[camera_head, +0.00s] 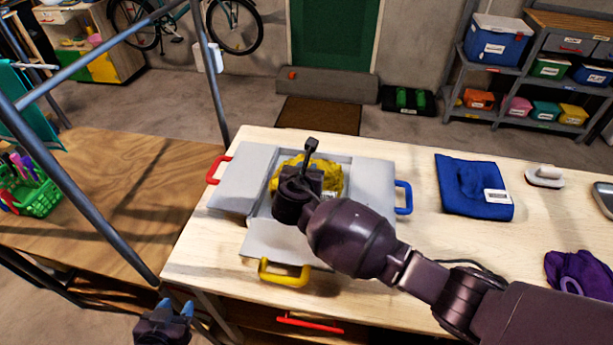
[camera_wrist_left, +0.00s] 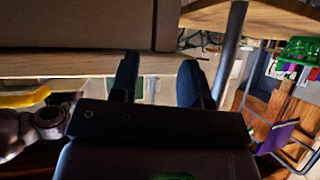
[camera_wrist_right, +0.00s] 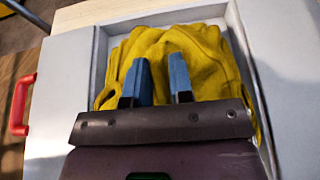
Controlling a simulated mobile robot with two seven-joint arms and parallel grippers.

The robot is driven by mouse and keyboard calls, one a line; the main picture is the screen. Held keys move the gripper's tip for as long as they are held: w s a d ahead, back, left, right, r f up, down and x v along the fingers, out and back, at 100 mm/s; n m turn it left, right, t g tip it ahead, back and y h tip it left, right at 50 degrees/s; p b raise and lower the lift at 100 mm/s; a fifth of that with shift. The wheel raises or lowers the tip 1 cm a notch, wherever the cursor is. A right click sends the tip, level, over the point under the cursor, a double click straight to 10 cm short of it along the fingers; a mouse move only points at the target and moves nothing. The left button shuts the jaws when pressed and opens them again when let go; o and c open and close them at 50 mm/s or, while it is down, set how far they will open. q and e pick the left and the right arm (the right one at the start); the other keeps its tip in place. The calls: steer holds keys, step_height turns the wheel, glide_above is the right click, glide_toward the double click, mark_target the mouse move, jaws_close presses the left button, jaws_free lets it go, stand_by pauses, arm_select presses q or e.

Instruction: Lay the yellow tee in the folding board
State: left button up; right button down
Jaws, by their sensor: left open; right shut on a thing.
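The yellow tee (camera_wrist_right: 207,58) lies bunched up in the middle recess of the folding board; in the head view (camera_head: 328,177) my right arm covers much of it. The folding board (camera_head: 374,185) is grey, with a red handle on the left, a blue one on the right and a yellow one in front. My right gripper (camera_wrist_right: 162,75) is over the recess, its blue fingers down at the tee and shut on its cloth. My left gripper (camera_head: 178,308) is open and empty, low in front of the table's front left edge.
A folded blue cloth (camera_head: 458,185) with a white tag, a white-handled brush (camera_head: 545,176) and a purple cloth (camera_head: 580,275) lie on the right of the table. A grey metal post (camera_head: 85,185) rises at the left. A green basket (camera_head: 38,195) of pens stands on the wooden table at left.

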steer(key=shift+f, duration=0.9)
steer(key=shift+f, duration=0.15)
steer(key=c, duration=1)
jaws_free()
steer(key=shift+s+r, duration=0.1)
steer(key=shift+r, duration=0.1)
steer(key=p+v, duration=0.1)
steer(key=v, duration=1)
steer(key=shift+s+r, duration=0.2)
steer(key=shift+s, duration=0.15)
steer(key=shift+a, duration=0.15)
